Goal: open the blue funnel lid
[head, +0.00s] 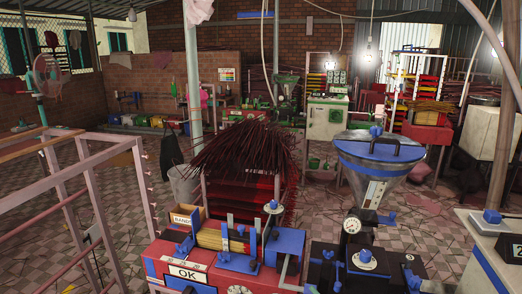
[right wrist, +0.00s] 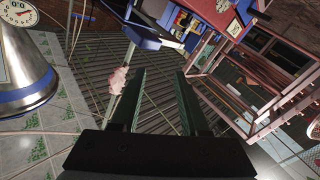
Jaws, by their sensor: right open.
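The blue funnel lid (head: 382,148) lies flat across the top of the silver funnel (head: 376,186) at centre right in the head view. It looks closed. A dark curved handle (head: 370,138) runs over it, with a blue knob (head: 376,131) at the middle. In the right wrist view, a silver cone with a blue rim (right wrist: 28,72), apparently this funnel seen tilted over, stands at the left edge. My right gripper (right wrist: 160,75) is open and empty, with the cone to its left in that view. My left gripper is in neither view.
A pressure gauge (head: 352,225) sits below the funnel. The red extruder machine (head: 190,255) with an OK sign stands left of it. A white counter (head: 478,250) is at the right. A pink metal frame (head: 95,195) fills the left; tiled floor lies between.

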